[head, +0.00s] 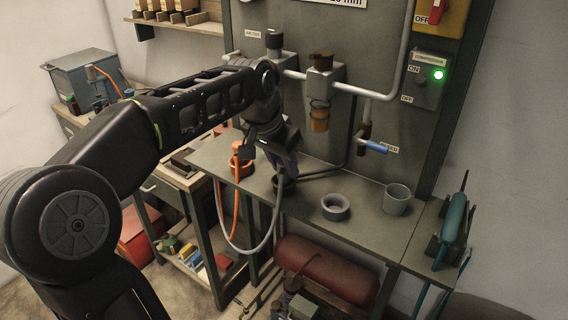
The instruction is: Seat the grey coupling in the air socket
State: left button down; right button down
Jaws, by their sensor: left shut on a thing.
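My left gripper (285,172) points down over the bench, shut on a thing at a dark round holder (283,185). The grey hose (274,228) runs up to this spot, so the held thing appears to be the grey coupling; the fingers hide most of it. I cannot tell whether it is still inside the holder or just above it. A dark, upright fitting (274,42) stands on the wall pipe by a small label that seems to begin with "AIR"; it may be the air socket. My right gripper is not in view.
A grey ring (335,207) and grey cup (397,198) stand on the bench (365,222). A filter bowl (319,116) and blue-handled valve (376,146) jut from the panel. A green lamp is lit.

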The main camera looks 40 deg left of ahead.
pick_arm(q)
jog(key=shift+f, duration=0.3)
jog(key=c, duration=1.4)
grip_release()
jog(key=shift+o, duration=0.2)
jog(key=shift+r, duration=0.1)
jog(key=p+v, duration=0.6)
jog(key=v, duration=0.5)
